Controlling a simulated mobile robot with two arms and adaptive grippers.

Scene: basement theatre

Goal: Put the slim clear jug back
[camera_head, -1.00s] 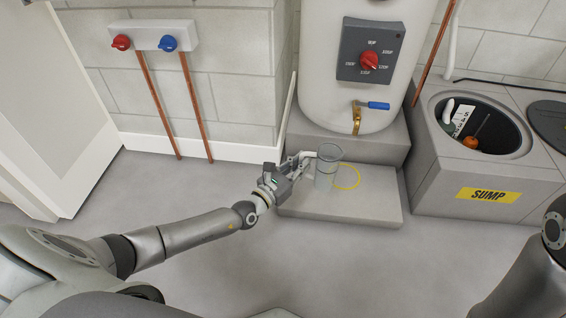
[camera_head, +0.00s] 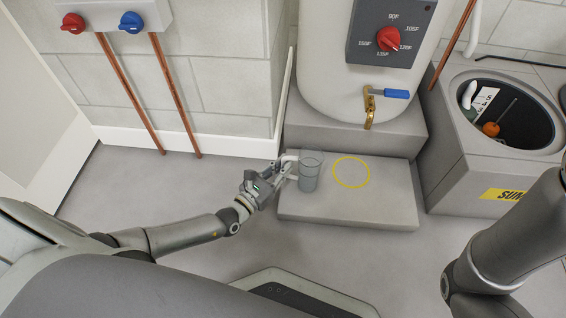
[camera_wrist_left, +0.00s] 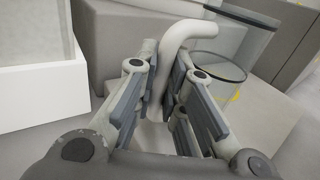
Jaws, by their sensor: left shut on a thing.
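The slim clear jug (camera_head: 310,174) stands upright at the left end of the low grey step (camera_head: 350,209), left of the yellow ring (camera_head: 351,172) and apart from it. I cannot tell whether its base touches the step. My left gripper (camera_head: 284,168) is at the jug's left side, shut on its pale handle. In the left wrist view the handle (camera_wrist_left: 184,32) rises between the fingers of the gripper (camera_wrist_left: 166,92), and the clear jug body (camera_wrist_left: 214,72) is beyond them. The fingers hide the handle's lower part. My right gripper is out of view.
A white tank with a red dial (camera_head: 388,40) and a blue-handled tap (camera_head: 392,93) stands behind the step on a higher plinth (camera_head: 300,128). The open sump box (camera_head: 455,178) is to the right. Copper pipes (camera_head: 130,92) run down the left wall. The floor in front is clear.

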